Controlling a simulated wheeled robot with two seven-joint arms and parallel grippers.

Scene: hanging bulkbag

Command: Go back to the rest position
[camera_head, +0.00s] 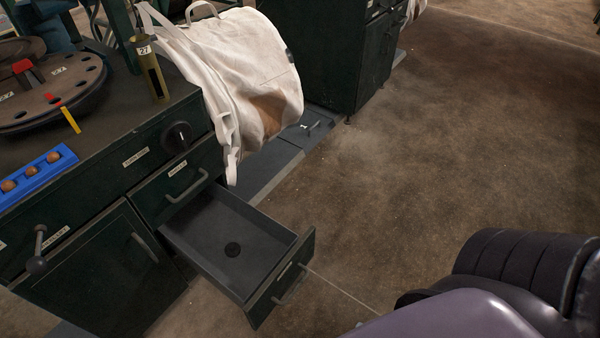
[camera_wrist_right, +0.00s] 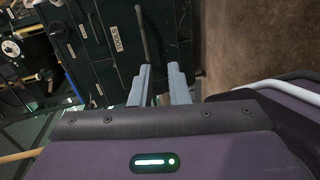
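My right gripper (camera_wrist_right: 160,72) shows in the right wrist view with its two grey fingers apart and nothing between them. Dark green cabinet fronts with a long handle (camera_wrist_right: 143,35) show beyond the fingertips. In the head view, part of my right arm (camera_head: 525,270) fills the lower right corner, and its gripper is out of that picture. My left gripper is in neither view.
A blue tray (camera_head: 35,175) lies on the bench. Brown floor (camera_head: 430,130) is clear at right.

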